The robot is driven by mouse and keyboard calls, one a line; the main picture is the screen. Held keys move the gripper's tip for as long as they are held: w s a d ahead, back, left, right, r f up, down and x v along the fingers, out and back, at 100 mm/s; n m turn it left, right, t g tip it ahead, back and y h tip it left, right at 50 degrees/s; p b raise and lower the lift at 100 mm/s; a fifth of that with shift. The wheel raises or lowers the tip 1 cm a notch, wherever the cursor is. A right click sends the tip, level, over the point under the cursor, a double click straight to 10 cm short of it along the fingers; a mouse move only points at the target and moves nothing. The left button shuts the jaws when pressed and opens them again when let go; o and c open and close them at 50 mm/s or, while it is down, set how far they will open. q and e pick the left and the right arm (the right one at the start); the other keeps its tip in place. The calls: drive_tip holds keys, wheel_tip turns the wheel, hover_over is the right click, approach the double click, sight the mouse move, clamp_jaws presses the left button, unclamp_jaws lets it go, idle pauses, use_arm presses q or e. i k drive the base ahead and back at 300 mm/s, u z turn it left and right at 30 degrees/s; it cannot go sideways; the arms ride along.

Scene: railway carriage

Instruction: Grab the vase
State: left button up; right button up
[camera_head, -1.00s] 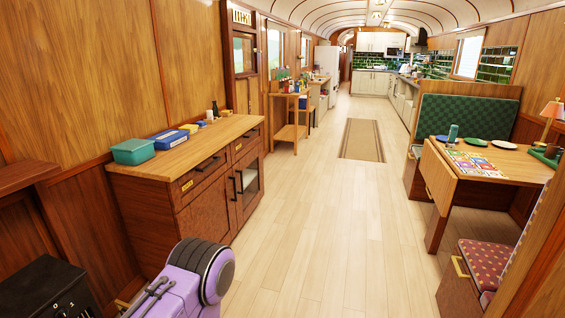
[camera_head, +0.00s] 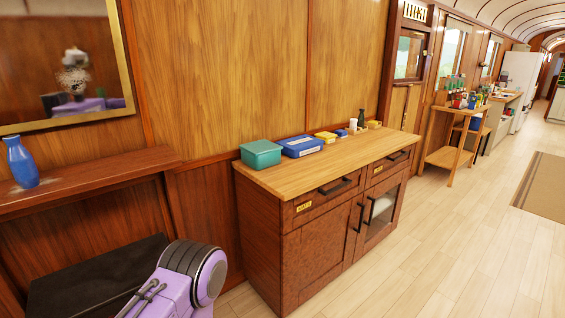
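A blue vase (camera_head: 21,163) stands upright on a dark reddish wooden shelf (camera_head: 110,172) at the far left. It has a narrow neck and a rounded body. Part of my purple arm shows at the bottom left, lower than the shelf and to the right of the vase. Neither of my grippers shows in the view.
A gold-framed mirror (camera_head: 65,60) hangs above the shelf. A wooden cabinet (camera_head: 300,225) stands to the right, with a green box (camera_head: 261,154), a blue box (camera_head: 300,146) and small items on top. A black object (camera_head: 95,275) sits below the shelf.

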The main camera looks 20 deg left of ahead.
sight(22, 166)
drive_tip(key=u, duration=1.05)
drive_tip(key=i, duration=1)
drive_tip(key=u, duration=0.8)
